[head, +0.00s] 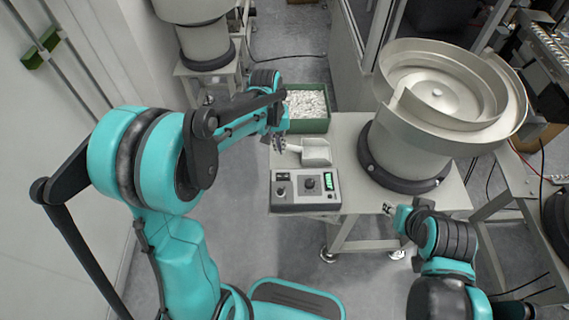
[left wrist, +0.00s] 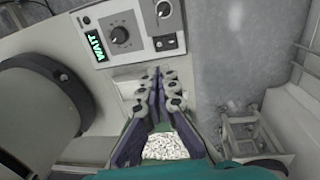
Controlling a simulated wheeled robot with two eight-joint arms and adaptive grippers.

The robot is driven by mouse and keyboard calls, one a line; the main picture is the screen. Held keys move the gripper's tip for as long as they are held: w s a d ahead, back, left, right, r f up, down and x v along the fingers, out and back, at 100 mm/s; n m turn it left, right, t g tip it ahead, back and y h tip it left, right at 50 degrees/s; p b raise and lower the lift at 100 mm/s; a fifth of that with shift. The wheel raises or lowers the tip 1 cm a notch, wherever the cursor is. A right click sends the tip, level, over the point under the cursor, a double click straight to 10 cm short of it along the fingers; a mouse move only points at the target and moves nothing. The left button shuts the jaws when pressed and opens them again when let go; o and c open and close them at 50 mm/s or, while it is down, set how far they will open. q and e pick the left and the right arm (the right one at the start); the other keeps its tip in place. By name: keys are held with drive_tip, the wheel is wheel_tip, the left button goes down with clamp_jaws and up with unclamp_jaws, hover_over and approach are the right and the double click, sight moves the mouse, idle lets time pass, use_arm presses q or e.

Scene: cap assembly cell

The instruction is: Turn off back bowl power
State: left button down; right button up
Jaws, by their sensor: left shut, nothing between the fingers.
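A grey control box (head: 305,207) sits on the table's front left part. It has a black dial (head: 310,183), a lit green display and a small black switch panel at its upper left. In the left wrist view the display (left wrist: 94,44) reads WAIT, and the black switch (left wrist: 165,43) lies beside a silver knob (left wrist: 163,9). My left gripper (head: 279,146) is shut and empty, just behind the box, above the table beside the scoop. Its fingertips (left wrist: 160,76) point toward the switch side, apart from it. My right gripper (head: 388,208) is near the table's front edge; its fingers are too small to judge.
A large bowl feeder (head: 410,140) stands on the table right of the box. A metal scoop (head: 317,153) lies behind the box. A green bin (head: 317,126) of white parts is behind it. Another feeder (head: 205,42) stands at the back left, near the wall.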

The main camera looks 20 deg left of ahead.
sight(286, 175)
use_arm(q)
drive_tip(key=f+b, duration=0.1)
drive_tip(key=f, duration=0.3)
drive_tip(key=d+f+b, duration=0.1)
drive_tip(key=f+b, duration=0.1)
drive_tip(key=f, duration=0.3)
drive_tip(key=f+b, duration=0.2)
drive_tip(key=f, duration=0.2)
drive_tip(key=shift+w+d+f, duration=0.25)
drive_tip(key=shift+d+f, duration=0.05)
drive_tip(key=shift+f, duration=0.05)
drive_tip(key=shift+d+f+b, duration=0.15)
drive_tip(key=shift+f+b, duration=0.2)
drive_tip(key=shift+b, duration=0.15)
